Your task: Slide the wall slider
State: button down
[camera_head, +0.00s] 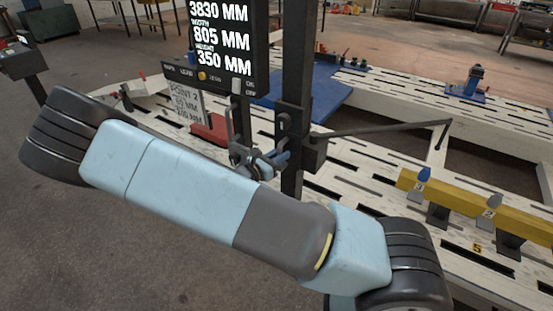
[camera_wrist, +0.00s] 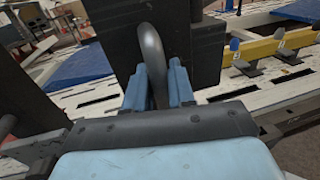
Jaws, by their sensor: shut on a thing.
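The wall slider (camera_head: 312,152) is a dark block on a black upright post (camera_head: 298,60), with a thin pointer arm (camera_head: 385,130) reaching out to the right. In the wrist view the slider (camera_wrist: 205,48) is a large black block with a curved dark handle (camera_wrist: 152,50) in front of it. My gripper (camera_head: 275,160) is beside the post in the head view. In the wrist view the blue fingers of my gripper (camera_wrist: 157,88) are on both sides of the handle's lower part, shut on it. The fingertips' contact is partly hidden.
A display (camera_head: 222,45) reading 3830, 805 and 350 MM stands left of the post. The pale slotted bench (camera_head: 360,185) spreads behind and right. A yellow beam (camera_head: 470,203) with small clamps lies at the right. A blue plate (camera_head: 315,88) lies behind the post.

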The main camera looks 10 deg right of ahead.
jog(key=shift+a, duration=0.1)
jog(key=c, duration=1.1)
grip_release()
jog(key=v, duration=1.3)
jog(key=shift+s+a, duration=0.25)
